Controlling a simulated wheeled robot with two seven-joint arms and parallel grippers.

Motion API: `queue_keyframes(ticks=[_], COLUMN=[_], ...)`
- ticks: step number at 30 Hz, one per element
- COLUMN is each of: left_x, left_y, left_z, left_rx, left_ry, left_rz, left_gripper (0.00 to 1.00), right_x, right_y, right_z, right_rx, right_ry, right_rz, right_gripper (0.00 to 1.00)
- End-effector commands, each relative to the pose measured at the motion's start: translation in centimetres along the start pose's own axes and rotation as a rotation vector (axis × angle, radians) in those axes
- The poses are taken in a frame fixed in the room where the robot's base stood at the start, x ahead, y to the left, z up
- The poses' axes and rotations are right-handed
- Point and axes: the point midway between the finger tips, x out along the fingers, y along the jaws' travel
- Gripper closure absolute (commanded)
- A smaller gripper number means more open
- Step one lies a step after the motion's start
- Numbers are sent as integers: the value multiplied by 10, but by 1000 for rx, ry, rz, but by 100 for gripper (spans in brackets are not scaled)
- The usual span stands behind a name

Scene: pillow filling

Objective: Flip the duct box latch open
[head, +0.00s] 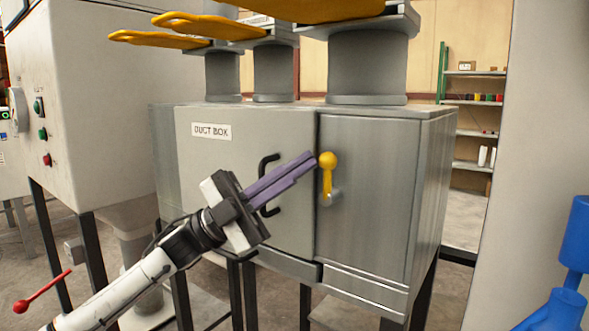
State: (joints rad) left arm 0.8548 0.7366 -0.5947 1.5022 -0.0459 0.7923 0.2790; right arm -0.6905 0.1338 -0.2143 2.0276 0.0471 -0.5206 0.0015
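The grey duct box (371,200) stands on dark legs in the middle of the head view, with a "DUCT BOX" label on its left door. Its latch (327,181) is a yellow lever with a round knob on top, pointing up from a grey pivot beside the door seam. My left gripper (313,161) reaches in from the lower left, its purple fingers close together with nothing between them. The fingertips are just left of the yellow knob; I cannot tell whether they touch it. The fingers pass in front of the black door handle (266,163) and hide part of it. My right gripper is out of view.
Grey round ducts (367,68) with yellow flat handles rise from the box top. A pale control cabinet (105,100) with buttons stands at the left. A pale wall or post (540,120) and a blue object (575,240) are at the right. Shelves (474,102) stand behind.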

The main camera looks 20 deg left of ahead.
Motion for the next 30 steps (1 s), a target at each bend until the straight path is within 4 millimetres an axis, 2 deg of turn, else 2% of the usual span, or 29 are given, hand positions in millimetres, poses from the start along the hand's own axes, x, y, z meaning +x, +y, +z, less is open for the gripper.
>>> queue_keyframes(ticks=[4, 8, 14, 21, 25, 30], left_x=[2, -5, -41, -93, -114, -128], left_y=[-1, -2, -10, -29, -36, -42], left_z=[-3, -1, 4, 3, 2, 1], left_rx=[1, 0, -2, -4, -5, -4], left_ry=[8, 7, 3, 1, 2, 4], left_rz=[-2, -2, 0, 0, 0, 0], left_gripper=[100, 100, 100, 100, 100, 100], right_x=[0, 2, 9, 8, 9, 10], right_y=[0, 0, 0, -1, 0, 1], right_z=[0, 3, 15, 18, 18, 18], right_rx=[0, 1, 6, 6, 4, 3], right_ry=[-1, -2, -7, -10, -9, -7], right_rz=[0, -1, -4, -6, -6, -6], right_gripper=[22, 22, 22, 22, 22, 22])
